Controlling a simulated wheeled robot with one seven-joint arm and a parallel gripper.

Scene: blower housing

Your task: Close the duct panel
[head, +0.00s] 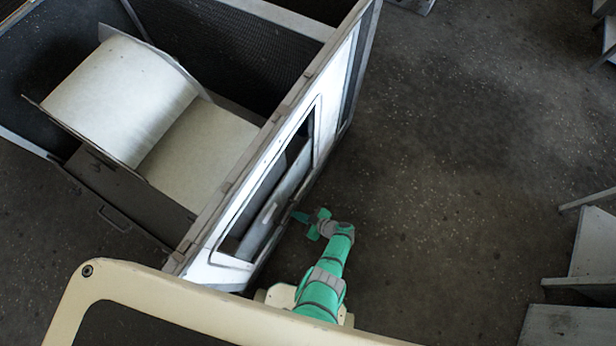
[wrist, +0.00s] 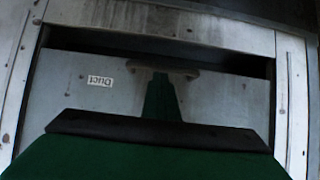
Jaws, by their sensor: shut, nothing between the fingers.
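The duct panel (head: 272,208) is a grey metal plate in the framed opening on the near side of the blower housing (head: 300,90). In the wrist view the panel (wrist: 225,95) carries an upside-down "Duct" label and a handle bar near the picture's upper edge of the plate. A dark gap shows between that edge and the frame (wrist: 160,25), so the panel is ajar. My green gripper (head: 301,217) is shut and empty close in front of the panel. In the wrist view its fingers (wrist: 161,78) reach the handle; I cannot tell whether they touch it.
The open-topped housing holds a pale rounded blower casing (head: 122,98). Grey stepped metal pieces (head: 590,245) stand at the right edge. The dark speckled floor (head: 450,150) between them and the housing is clear.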

